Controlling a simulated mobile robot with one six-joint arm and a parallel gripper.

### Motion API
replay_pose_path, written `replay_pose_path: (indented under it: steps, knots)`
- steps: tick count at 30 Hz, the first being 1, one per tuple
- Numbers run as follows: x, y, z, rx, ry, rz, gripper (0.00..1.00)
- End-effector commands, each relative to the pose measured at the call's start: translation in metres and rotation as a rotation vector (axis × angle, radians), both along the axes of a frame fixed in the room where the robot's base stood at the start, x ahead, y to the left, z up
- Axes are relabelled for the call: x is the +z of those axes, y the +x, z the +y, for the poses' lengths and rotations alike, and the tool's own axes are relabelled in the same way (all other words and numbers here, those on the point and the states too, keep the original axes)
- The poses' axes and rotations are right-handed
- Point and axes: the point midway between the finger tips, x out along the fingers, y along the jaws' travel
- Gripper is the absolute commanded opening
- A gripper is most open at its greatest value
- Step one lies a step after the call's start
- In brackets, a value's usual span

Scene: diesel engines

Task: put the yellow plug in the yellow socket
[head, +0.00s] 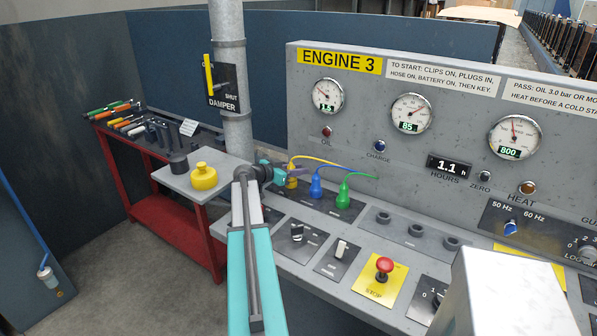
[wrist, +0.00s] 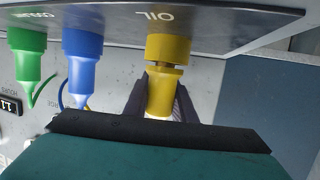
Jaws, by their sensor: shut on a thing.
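The yellow plug (head: 292,183) stands upright at the left end of a row of plugs on the grey console, with a thin yellow cable. My gripper (head: 284,173) reaches it from the left and is shut on it. In the wrist view the yellow plug (wrist: 159,95) is between the dark fingers (wrist: 160,100). A wider yellow piece (wrist: 167,48) meets the panel at the label OIL.
The blue plug (head: 316,186) and green plug (head: 343,195) stand close beside the yellow one. Dark sockets (head: 415,230) line a plate to the right. A red stop button (head: 384,265) and switches stand nearer. A yellow container (head: 204,177) stands on a side shelf left of my arm.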

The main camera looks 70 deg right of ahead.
Motion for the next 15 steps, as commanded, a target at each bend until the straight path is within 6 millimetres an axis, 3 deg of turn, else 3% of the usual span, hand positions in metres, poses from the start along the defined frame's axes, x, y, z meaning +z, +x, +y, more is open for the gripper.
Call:
replay_pose_path:
  steps: [14, 15]
  knots:
    - [-0.0015, -0.0006, -0.0002, -0.001, 0.0, 0.0, 0.0]
    - [-0.0016, -0.0007, -0.0001, -0.001, 0.0, 0.0, 0.3]
